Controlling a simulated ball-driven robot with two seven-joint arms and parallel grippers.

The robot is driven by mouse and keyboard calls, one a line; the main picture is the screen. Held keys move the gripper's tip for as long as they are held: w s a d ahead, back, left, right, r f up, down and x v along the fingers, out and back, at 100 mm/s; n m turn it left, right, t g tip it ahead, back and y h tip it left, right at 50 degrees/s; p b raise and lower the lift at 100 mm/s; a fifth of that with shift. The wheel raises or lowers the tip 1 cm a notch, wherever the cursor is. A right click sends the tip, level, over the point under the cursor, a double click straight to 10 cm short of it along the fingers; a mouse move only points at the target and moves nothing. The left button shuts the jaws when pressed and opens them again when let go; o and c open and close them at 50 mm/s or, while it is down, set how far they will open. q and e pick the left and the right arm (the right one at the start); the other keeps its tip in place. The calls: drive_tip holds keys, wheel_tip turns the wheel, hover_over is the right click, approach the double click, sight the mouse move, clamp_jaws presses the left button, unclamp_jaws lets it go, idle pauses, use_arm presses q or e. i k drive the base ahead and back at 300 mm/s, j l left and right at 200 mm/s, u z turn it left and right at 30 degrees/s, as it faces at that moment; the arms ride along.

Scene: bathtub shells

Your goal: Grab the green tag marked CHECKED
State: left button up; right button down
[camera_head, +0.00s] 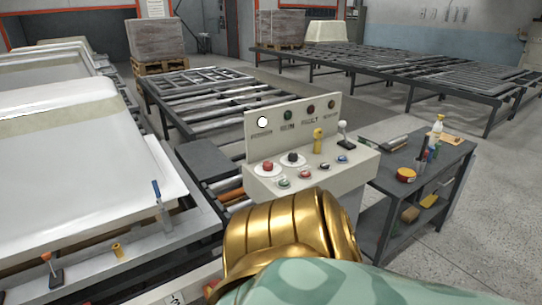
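I cannot make out a green tag marked CHECKED anywhere in the head view. No gripper fingers show either; a gold and pale green part, which looks like my own arm, fills the bottom middle and hides what lies behind it. A dark side table at the right (448,168) carries small items: a red and yellow roll (406,175), a holder with pens (423,158), a pale bottle (438,126) and a flat tan item (446,139). Any tag among them is too small to tell.
A control console (352,167) with buttons and levers stands in the middle, left of the side table. A big white tub shell (60,140) lies on a frame at the left. Roller conveyors (215,100) run behind. Grey floor at the right (500,220) is clear.

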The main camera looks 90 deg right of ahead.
sight(395, 229)
drive_tip(key=z, duration=0.4)
drive_tip(key=k+z, duration=0.1)
drive_tip(key=z, duration=0.7)
drive_tip(key=k+z, duration=0.1)
drive_tip(key=z, duration=0.3)
drive_tip(key=l+z, duration=0.1)
drive_tip(key=z, duration=2.05)
drive_tip(key=i+l+z, duration=0.25)
drive_tip(key=i+l, duration=0.15)
drive_tip(key=i+l+z, duration=0.3)
drive_tip(key=i, duration=0.2)
drive_tip(key=i+l+z, duration=0.1)
drive_tip(key=i+z, duration=0.15)
drive_tip(key=i, duration=0.25)
drive_tip(key=i+l+z, duration=0.1)
drive_tip(key=i+z, duration=0.2)
drive_tip(key=i, duration=0.2)
drive_tip(key=i+l+u, duration=0.1)
drive_tip(key=i+u, duration=0.25)
drive_tip(key=i+l+u, duration=0.25)
drive_tip(key=i+u, duration=0.15)
drive_tip(key=i, duration=0.15)
